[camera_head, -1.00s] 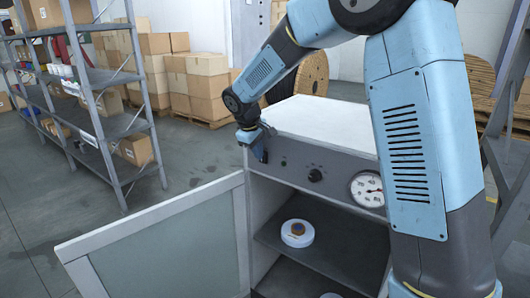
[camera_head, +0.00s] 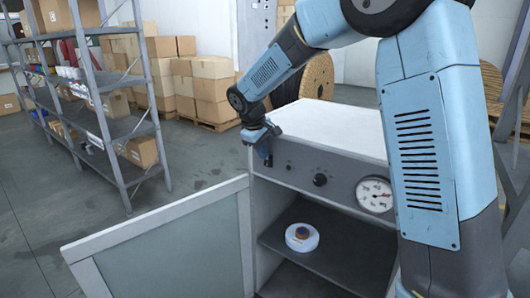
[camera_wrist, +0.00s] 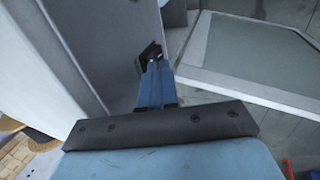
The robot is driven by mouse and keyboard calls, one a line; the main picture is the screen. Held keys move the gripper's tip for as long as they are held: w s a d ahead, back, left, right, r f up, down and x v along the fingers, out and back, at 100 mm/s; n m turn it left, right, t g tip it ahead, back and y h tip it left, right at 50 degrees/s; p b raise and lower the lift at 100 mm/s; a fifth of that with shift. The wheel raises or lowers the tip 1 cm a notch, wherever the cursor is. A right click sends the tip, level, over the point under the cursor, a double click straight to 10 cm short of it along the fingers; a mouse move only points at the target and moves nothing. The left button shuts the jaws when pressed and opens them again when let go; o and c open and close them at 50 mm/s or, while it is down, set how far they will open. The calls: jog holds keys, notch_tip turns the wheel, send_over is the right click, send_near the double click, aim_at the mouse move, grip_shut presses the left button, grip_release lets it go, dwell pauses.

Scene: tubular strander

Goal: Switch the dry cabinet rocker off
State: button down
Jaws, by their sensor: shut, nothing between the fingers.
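The dry cabinet (camera_head: 335,130) stands with a white top and a grey front panel. The black rocker (camera_wrist: 148,57) shows in the wrist view as a dark block at the fingertips, partly hidden by them. Its position, on or off, cannot be made out. In the head view my gripper covers the rocker at the panel's left end. My gripper (camera_head: 267,160) is shut and empty, its fingertips at or very close to the rocker. The shut blue fingers (camera_wrist: 154,72) also show in the wrist view. Whether they touch it is unclear.
The panel bears a black knob (camera_head: 320,180) and a round gauge (camera_head: 375,194). The cabinet door (camera_head: 165,242) hangs open to the left. A white round container (camera_head: 301,237) sits on the inner shelf. Metal shelving (camera_head: 110,130) stands left, with open floor between.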

jog(key=s+v, duration=0.1)
jog(key=v, duration=1)
jog(key=shift+a, duration=0.4)
jog(key=s+d+r+m+y, duration=0.1)
jog(key=s+d+r+m, duration=0.15)
jog(key=s+d, duration=0.5)
jog(key=s+d+r+m, duration=0.2)
jog(key=s+d+r, duration=0.15)
jog(key=d, duration=0.65)
jog(key=s+d+f+m+t, duration=0.1)
jog(key=s+d+f+m, duration=0.1)
jog(key=s+d, duration=0.3)
jog(key=s+d+f+m+t+y, duration=0.1)
jog(key=s+d+f+m, duration=0.2)
jog(key=s, duration=1.1)
jog(key=d+m, duration=0.1)
jog(key=d, duration=0.2)
jog(key=shift+s+d+m, duration=0.2)
jog(key=shift+d+m, duration=0.15)
